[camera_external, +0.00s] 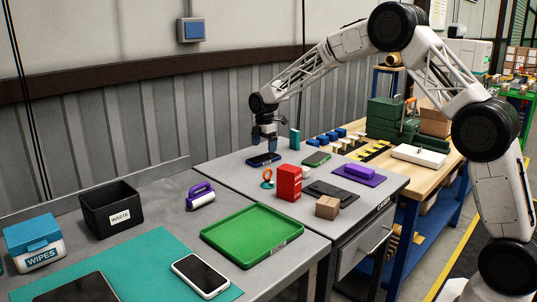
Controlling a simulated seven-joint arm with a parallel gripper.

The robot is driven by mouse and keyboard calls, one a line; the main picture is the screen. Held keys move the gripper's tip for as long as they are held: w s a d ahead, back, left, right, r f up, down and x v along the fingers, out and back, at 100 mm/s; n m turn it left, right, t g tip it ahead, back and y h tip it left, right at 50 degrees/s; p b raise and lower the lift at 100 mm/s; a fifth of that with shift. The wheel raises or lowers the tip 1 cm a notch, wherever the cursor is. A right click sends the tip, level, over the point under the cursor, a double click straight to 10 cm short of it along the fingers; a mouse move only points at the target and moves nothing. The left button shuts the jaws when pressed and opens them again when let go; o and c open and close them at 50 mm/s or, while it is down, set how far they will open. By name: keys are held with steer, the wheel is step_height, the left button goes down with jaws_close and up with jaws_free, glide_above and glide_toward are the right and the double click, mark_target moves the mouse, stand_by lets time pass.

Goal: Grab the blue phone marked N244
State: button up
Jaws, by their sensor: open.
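A phone with a dark screen and blue edges (263,160) lies flat on the grey table, towards its back left. My gripper (264,148) is open and points down right above this phone, close to it; I cannot tell whether the fingers touch it. The marking N244 cannot be read at this size. A green-edged phone (316,159) lies to the right on the same table. A white phone with a dark screen (201,276) lies at the front on the teal mat (157,258).
A teal upright box (294,139) stands just right of my gripper. A red box (288,183), a small cardboard box (327,207) and a red-and-teal item (267,178) stand nearer. A green tray (252,234) is empty. The table left of the phone is clear.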

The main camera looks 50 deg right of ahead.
mark_target(264, 158)
steer(key=shift+f, duration=0.1)
steer(key=shift+a+f, duration=0.15)
steer(key=shift+f, duration=2.35)
steer(key=shift+c, duration=0.2)
steer(key=c, duration=1)
